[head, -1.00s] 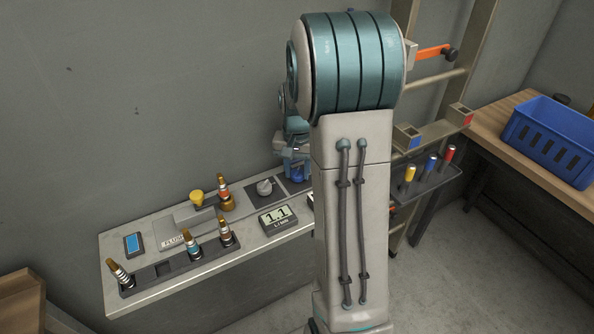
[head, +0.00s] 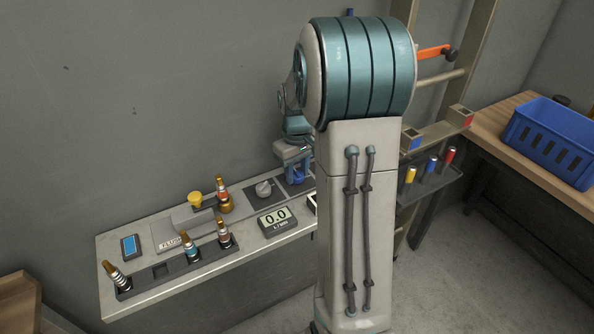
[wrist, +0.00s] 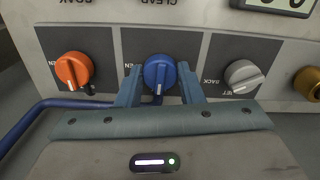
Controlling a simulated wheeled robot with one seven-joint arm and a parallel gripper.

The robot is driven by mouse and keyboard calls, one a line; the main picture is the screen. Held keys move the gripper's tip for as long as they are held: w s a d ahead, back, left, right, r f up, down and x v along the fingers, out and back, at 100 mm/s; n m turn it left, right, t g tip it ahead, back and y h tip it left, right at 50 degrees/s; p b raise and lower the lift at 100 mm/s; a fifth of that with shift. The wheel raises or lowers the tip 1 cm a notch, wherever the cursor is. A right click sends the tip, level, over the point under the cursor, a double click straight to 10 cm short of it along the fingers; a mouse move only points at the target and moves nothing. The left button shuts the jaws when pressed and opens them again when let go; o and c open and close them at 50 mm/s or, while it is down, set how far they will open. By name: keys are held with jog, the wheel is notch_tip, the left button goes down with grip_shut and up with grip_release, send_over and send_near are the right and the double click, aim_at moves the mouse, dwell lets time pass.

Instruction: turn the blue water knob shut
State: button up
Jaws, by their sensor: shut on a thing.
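The blue water knob (wrist: 158,72) sits in the middle of a row of three knobs in the wrist view, its white pointer mark facing my gripper. My gripper (wrist: 159,85) has its two blue fingers on either side of the knob and is shut on it. In the head view, my gripper (head: 293,166) is at the back right of the bench, and a bit of the blue knob (head: 298,177) shows below it. The flow display (head: 275,220) reads 0.0 L/MIN.
An orange knob (wrist: 74,70) and a grey knob (wrist: 243,76) flank the blue one. A yellow knob (head: 195,199) and several hose nozzles (head: 223,233) stand on the bench (head: 220,271). A blue crate (head: 548,143) rests on a wooden table at right.

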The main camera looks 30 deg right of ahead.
aim_at(296, 172)
jog(key=shift+w+r+n, duration=0.1)
jog(key=shift+n, duration=0.3)
jog(key=o, duration=1)
notch_tip(296, 172, up, 14)
dwell(0.6)
jog(key=s+a+f+m+t, duration=0.1)
jog(key=s+a+f, duration=0.1)
jog(key=s+a, duration=0.5)
jog(key=s+a+f+m+t, duration=0.1)
jog(key=s+a+f+m, duration=0.1)
jog(key=s+a, duration=0.5)
jog(key=s+f, duration=0.1)
jog(key=s, duration=0.4)
jog(key=shift+f+t, duration=0.35)
jog(key=shift+t, duration=0.05)
